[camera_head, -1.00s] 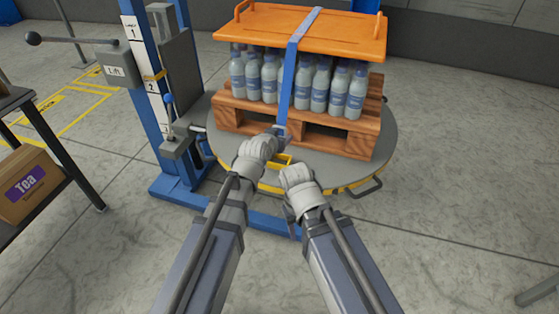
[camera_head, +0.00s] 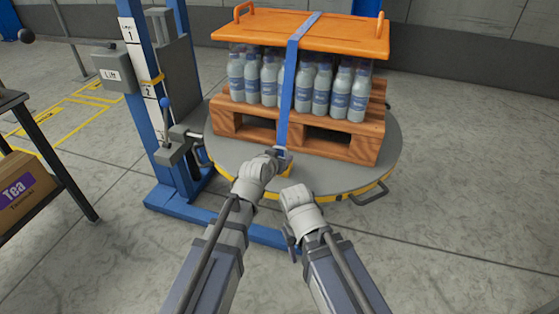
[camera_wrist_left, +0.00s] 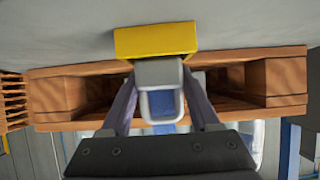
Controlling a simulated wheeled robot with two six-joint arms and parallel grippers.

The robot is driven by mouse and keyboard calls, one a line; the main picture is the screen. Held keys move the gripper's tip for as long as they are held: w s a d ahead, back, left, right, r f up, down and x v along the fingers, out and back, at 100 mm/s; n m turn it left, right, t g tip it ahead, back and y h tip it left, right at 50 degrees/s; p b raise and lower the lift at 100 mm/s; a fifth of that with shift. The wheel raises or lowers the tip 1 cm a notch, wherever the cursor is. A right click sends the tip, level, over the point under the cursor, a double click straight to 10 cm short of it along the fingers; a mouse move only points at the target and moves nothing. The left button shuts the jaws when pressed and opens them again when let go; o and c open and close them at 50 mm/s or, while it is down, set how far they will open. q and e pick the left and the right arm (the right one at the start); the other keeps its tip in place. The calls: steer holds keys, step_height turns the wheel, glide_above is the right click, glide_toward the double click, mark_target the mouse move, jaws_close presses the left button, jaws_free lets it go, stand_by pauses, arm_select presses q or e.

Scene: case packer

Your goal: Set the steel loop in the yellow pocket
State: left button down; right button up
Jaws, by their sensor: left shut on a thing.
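The steel loop (camera_wrist_left: 160,104) sits between the fingers of my left gripper (camera_wrist_left: 161,108) in the left wrist view, with the blue strap (camera_wrist_left: 163,128) through it. The gripper is shut on the loop. The yellow pocket (camera_wrist_left: 155,41) is right by the loop's flat end, which meets or overlaps the pocket's edge; I cannot tell whether it is inside. In the head view my left gripper (camera_head: 279,154) is at the turntable's front, hiding most of the pocket. My right gripper (camera_head: 292,192) is beside it, to the right; its fingers are not clear.
The wooden pallet (camera_head: 350,146) carries several bottles (camera_head: 320,88) under an orange lid (camera_head: 345,34), on the round grey turntable (camera_head: 340,178). A blue lift post (camera_head: 140,70) with a lever stands left. A black rack with a Tea box (camera_head: 22,190) is at far left.

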arm_select(q)
steer(key=shift+f+b, duration=0.5)
steer(key=shift+b, duration=0.05)
arm_select(e)
steer(key=shift+f, duration=0.5)
arm_select(q)
steer(key=shift+f, duration=0.1)
arm_select(e)
steer(key=shift+f, duration=0.1)
arm_select(q)
steer(key=shift+s, duration=0.1)
